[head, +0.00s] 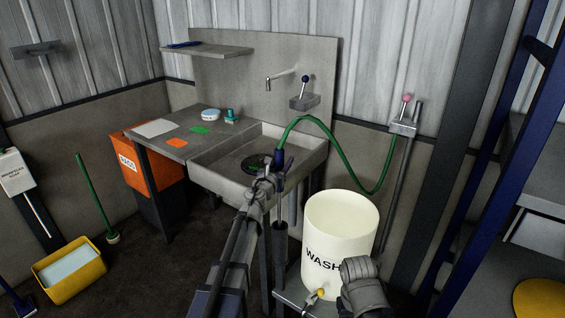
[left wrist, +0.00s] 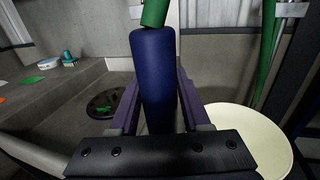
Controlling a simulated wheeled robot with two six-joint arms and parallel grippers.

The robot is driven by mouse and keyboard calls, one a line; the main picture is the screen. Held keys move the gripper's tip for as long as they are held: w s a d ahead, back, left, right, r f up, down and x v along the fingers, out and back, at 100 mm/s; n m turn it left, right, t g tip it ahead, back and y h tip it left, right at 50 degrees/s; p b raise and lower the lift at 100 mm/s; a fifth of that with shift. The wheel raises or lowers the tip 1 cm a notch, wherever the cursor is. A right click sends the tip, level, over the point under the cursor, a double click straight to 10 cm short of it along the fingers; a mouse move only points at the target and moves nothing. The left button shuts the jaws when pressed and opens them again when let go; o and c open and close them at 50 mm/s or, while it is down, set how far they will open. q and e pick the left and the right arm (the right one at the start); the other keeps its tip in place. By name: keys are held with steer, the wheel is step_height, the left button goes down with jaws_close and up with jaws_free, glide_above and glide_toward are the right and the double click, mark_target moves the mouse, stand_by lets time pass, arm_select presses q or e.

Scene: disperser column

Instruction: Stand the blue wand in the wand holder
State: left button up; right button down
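The blue wand (head: 279,157) is upright beside the sink front, with a green hose (head: 339,146) on its top end. In the left wrist view its thick blue handle (left wrist: 154,75) stands between the two fingers of my left gripper (head: 271,179), which are closed against its sides. A thin rod below the gripper leads down towards a dark upright tube (head: 280,244), which looks like the wand holder. Whether the rod's tip is inside the tube or just above it I cannot tell.
A white WASH bucket (head: 341,226) stands right of the dark tube on a low stand. The sink (head: 304,152) is behind the wand. The hose loops right to a wall valve with a pink knob (head: 406,98). A yellow tub (head: 70,284) sits on the left floor.

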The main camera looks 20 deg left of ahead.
mark_target(278, 168)
arm_select(q)
steer(key=o, duration=0.3)
steer(key=shift+o, duration=0.2)
steer(key=shift+s, duration=0.1)
steer(key=s, duration=0.7)
steer(key=shift+s+a, duration=0.3)
steer(key=shift+s, duration=0.05)
steer(key=shift+f, duration=0.1)
